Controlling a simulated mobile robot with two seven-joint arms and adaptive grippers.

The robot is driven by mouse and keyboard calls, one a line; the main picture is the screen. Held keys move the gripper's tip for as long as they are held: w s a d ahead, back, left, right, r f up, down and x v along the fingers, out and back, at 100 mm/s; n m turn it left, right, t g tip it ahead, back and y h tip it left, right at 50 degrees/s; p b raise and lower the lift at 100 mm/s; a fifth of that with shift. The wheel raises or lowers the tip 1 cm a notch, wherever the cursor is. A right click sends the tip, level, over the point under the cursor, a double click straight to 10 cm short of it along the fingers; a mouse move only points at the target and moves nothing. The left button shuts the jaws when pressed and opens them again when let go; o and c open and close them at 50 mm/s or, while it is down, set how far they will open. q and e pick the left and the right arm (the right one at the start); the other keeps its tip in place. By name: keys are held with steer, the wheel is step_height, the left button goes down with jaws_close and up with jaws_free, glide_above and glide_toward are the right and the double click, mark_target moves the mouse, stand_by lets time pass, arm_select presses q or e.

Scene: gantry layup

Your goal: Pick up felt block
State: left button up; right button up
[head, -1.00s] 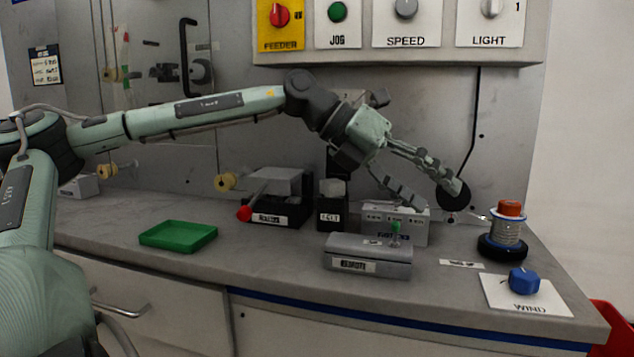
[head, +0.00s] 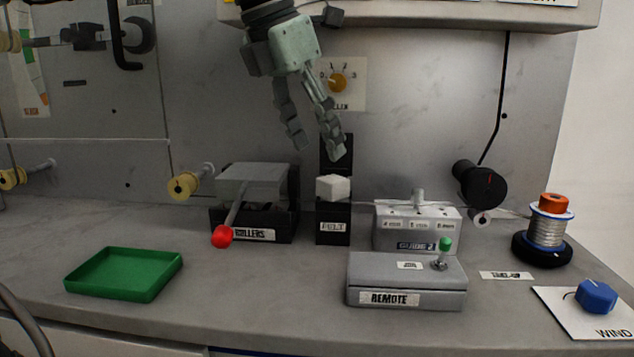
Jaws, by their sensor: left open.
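The felt block (head: 333,187) is a small pale grey-white block. It sits on top of a black holder (head: 333,224) with a FELT label, in the middle of the counter. My left gripper (head: 322,154) hangs above the block with its fingers pointing down. It is open and empty, its fingertips apart from the block and a little to its left. My right gripper does not show.
The rollers unit (head: 255,187) with a red-knobbed lever (head: 222,237) stands left of the holder. A guide box (head: 417,232) and a remote box (head: 405,283) stand to the right. A green tray (head: 125,273) lies front left. A wire spool (head: 547,230) stands far right.

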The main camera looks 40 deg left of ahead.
mark_target(324, 180)
arm_select(q)
steer(key=x, duration=0.5)
steer(key=a+x, duration=0.1)
steer(key=x, duration=0.1)
steer(key=shift+w+f, duration=0.15)
steer(key=shift+f, duration=0.2)
steer(key=c, duration=1)
steer(key=shift+r, duration=0.1)
